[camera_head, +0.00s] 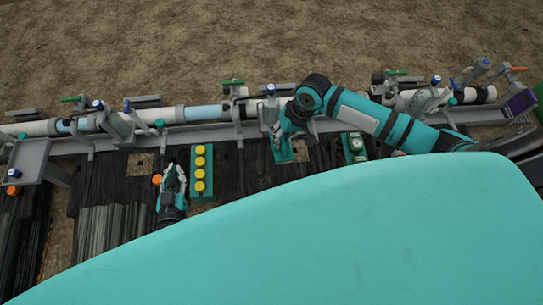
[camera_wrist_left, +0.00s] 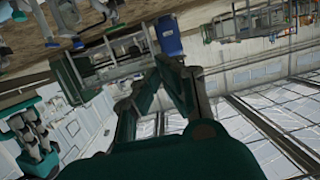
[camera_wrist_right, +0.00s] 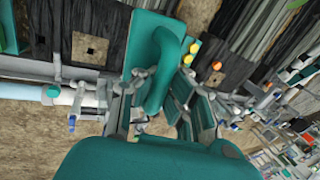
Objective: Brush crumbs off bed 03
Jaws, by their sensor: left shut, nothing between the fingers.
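A teal plate with a thick curved teal handle (camera_wrist_right: 163,70), perhaps a hand brush, shows in the right wrist view; in the head view the teal plate (camera_head: 283,153) lies on the dark slats. My right gripper (camera_head: 281,138) points down over it. In the right wrist view its fingers (camera_wrist_right: 160,100) stand apart, with the handle between them; I see no clear grip. My left gripper (camera_head: 173,176) is shut and empty, left of the yellow knobs, and its closed fingers show in the left wrist view (camera_wrist_left: 165,75). I cannot make out crumbs or a bed number.
A green strip with several yellow knobs (camera_head: 200,172) stands beside my left gripper, with an orange knob (camera_head: 156,179) at its left. A white pipe run (camera_head: 205,113) with valves crosses behind the slats. A green unit (camera_head: 354,147) lies to the right.

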